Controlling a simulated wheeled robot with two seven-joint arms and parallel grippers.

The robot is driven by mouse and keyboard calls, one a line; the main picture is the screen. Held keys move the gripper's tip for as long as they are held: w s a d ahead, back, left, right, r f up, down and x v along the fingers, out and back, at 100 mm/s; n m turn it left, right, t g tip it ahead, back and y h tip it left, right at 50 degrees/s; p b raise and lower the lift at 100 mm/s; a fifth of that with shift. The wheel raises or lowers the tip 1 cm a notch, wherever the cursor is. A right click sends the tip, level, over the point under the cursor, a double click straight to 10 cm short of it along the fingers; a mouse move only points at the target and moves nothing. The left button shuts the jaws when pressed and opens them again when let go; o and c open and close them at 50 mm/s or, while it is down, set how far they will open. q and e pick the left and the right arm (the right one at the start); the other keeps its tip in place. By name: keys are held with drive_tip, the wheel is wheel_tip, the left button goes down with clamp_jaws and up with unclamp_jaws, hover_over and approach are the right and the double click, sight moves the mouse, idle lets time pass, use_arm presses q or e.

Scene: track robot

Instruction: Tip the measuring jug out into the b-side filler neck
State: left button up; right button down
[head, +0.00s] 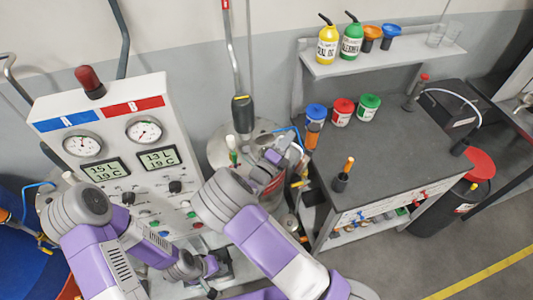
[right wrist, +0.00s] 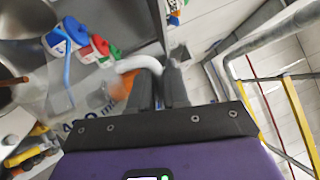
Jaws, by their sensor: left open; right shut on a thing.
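My right gripper (right wrist: 163,78) is shut on the white curved handle of the measuring jug (right wrist: 138,62). The jug's clear wall, with blue print, shows left of the fingers in the right wrist view; an orange patch shows beside the handle. In the head view my right gripper (head: 284,150) is over the steel drum (head: 217,152) right of the gauge panel; the jug is hard to make out there. I cannot tell its tilt or contents, nor pick out the b-side filler neck. My left gripper (head: 212,270) is open, low in front of the panel.
The gauge panel (head: 110,125) has a blue and a red label. The dark-topped bench (head: 400,150) at right carries blue, red and green pots (head: 343,112). A shelf (head: 400,60) above holds bottles and funnels. A blue barrel (head: 20,250) stands at left.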

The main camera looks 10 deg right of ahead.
drive_tip(key=shift+w+a+r+n+p, duration=0.3)
drive_tip(key=shift+w+a+n+p, duration=0.15)
drive_tip(key=shift+n+p, duration=0.25)
drive_tip(key=shift+w+a+r+n+p, duration=0.3)
drive_tip(key=shift+w+n+p, duration=0.2)
drive_tip(key=shift+p, duration=0.3)
idle(1.8)
drive_tip(key=shift+w+a+r+n+t+y+p, duration=0.3)
drive_tip(key=shift+a+r+n+t+p, duration=0.15)
drive_tip(key=shift+p, duration=0.25)
